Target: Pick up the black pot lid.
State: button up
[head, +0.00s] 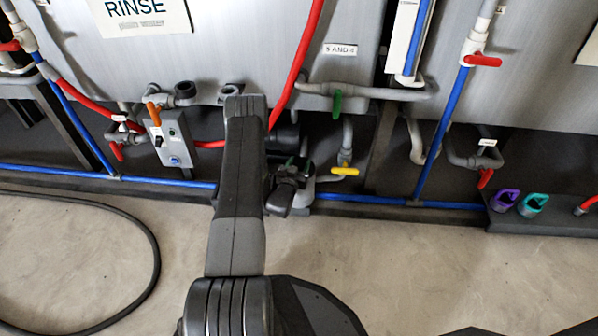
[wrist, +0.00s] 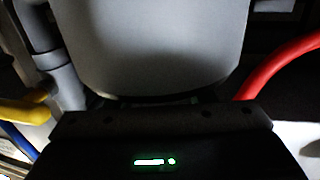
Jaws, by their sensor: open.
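I cannot make out the black pot lid in either view. My gripper (wrist: 160,125) shows in the wrist view as a dark housing with a small green light, across the bottom of the picture. It is open, and I see nothing held, though its fingertips are hard to make out in the dark. In the wrist view a grey rounded panel (wrist: 160,45) fills the space in front of it. In the head view my arm reaches forward to the pipes below the tanks and hides part of them.
Grey tanks (head: 240,45) with a RINSE sign (head: 138,12) stand along the back. Red hose (head: 297,62), blue pipes (head: 443,130) and a yellow-handled valve (head: 345,171) crowd below. Purple (head: 504,200) and teal (head: 533,204) items sit right. A black hose (head: 150,240) lies on open floor.

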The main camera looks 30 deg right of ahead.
jog(key=shift+w+d, duration=0.1)
jog(key=shift+c, duration=0.2)
jog(key=c, duration=1)
jog(key=shift+r, duration=0.15)
